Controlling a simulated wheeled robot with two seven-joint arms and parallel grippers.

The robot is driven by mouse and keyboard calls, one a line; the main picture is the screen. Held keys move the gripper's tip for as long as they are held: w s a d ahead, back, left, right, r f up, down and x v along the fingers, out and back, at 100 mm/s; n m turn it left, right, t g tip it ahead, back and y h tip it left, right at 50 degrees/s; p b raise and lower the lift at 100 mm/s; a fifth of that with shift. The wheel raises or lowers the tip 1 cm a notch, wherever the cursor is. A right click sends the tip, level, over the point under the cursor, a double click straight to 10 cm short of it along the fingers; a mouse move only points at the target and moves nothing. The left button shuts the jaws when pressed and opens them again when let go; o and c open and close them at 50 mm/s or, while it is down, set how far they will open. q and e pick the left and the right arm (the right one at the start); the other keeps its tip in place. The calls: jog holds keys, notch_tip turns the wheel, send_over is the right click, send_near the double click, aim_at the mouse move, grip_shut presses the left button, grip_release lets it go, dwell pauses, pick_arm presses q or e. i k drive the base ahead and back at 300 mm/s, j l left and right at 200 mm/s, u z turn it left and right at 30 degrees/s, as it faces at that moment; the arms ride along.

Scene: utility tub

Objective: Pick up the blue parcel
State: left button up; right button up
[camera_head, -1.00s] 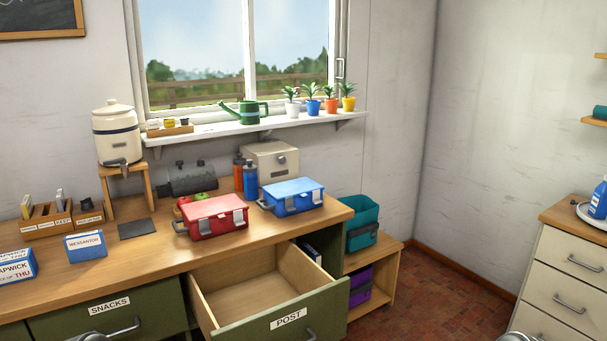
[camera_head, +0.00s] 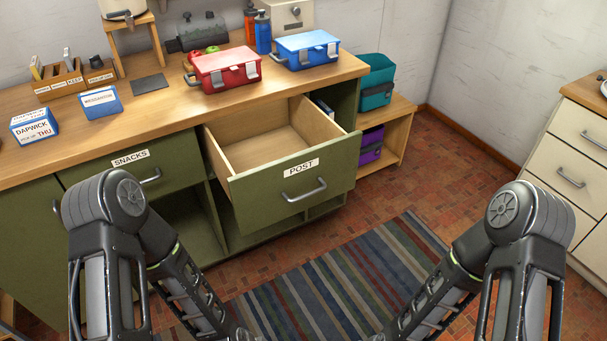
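Two blue parcels with white labels are on the wooden worktop at the left. The nearer blue parcel (camera_head: 36,128) reads "DAPWICK" and "THU". The smaller blue parcel (camera_head: 101,103) stands to its right, and its label looks like "MERSANTON". Both of my forearms hang in front of the worktop, apart from the parcels. Their lower ends run to the bottom edge of the picture, where my left and right grippers are cut off.
The POST drawer (camera_head: 290,180) stands open and looks empty. The SNACKS drawer (camera_head: 130,172) is shut. A red box (camera_head: 227,72) and a blue box (camera_head: 307,50) stand on the worktop (camera_head: 160,108). A striped rug (camera_head: 330,285) lies on the floor.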

aim_at(40, 124)
jog(key=u, duration=1.6)
jog(key=i+j+z, duration=0.95)
jog(key=j+z, duration=0.2)
